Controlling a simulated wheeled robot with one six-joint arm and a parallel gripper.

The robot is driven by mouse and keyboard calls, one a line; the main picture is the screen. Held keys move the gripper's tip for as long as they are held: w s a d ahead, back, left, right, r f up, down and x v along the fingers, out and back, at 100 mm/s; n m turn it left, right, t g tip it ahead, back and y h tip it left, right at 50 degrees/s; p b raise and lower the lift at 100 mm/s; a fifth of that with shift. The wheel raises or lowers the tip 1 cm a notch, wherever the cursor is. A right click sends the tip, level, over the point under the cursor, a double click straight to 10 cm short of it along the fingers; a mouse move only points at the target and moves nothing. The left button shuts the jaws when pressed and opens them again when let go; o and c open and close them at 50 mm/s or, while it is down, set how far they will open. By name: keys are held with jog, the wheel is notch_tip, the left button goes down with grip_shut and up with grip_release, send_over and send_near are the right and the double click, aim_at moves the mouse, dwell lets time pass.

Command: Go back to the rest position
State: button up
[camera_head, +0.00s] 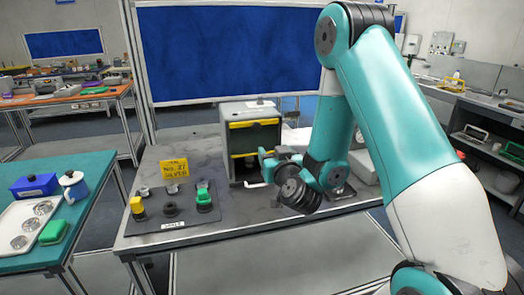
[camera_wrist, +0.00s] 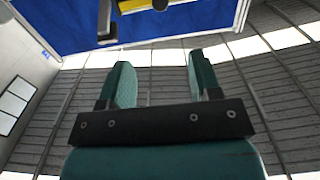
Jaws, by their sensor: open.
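My gripper (camera_wrist: 159,66) is open, with nothing between its two teal fingers in the wrist view. In the head view my gripper (camera_head: 264,160) is at the end of my folded arm, in front of the grey cabinet (camera_head: 239,111) on the grey table (camera_head: 140,236). It appears to be above the tabletop and holds nothing that I can see. The wrist view looks past the fingers at slatted ceiling or wall panels and light strips, with a blue panel (camera_wrist: 70,30) at the top.
A dark mat (camera_head: 189,219) bears a yellow-topped item (camera_head: 136,205) and a green-topped item (camera_head: 204,194). A yellow sign (camera_head: 174,168) stands behind them. A teal table (camera_head: 22,172) at left holds a white tray (camera_head: 28,205), a mug (camera_head: 74,185) and a blue box (camera_head: 34,185).

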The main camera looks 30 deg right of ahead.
jog(key=s+a+r+n+g+y, duration=0.1)
jog(key=s+a+n+g+y, duration=0.2)
jog(key=a, duration=0.4)
jog(key=s+a+r+n+g+y, duration=0.2)
jog(key=a+y, duration=0.3)
jog(key=a, duration=0.2)
jog(key=s+a+r+n+g+y, duration=0.1)
jog(key=s+a+n+g+y, duration=0.2)
jog(key=a, duration=0.4)
jog(key=s+r+n+g+h+b, duration=0.1)
jog(key=s+g, duration=0.8)
jog(key=s, duration=1.1)
jog(key=shift+s+a+r+n+h, duration=0.25)
jog(key=shift+a+r+n+h, duration=0.15)
jog(key=shift+n, duration=0.2)
jog(key=shift+d, duration=0.1)
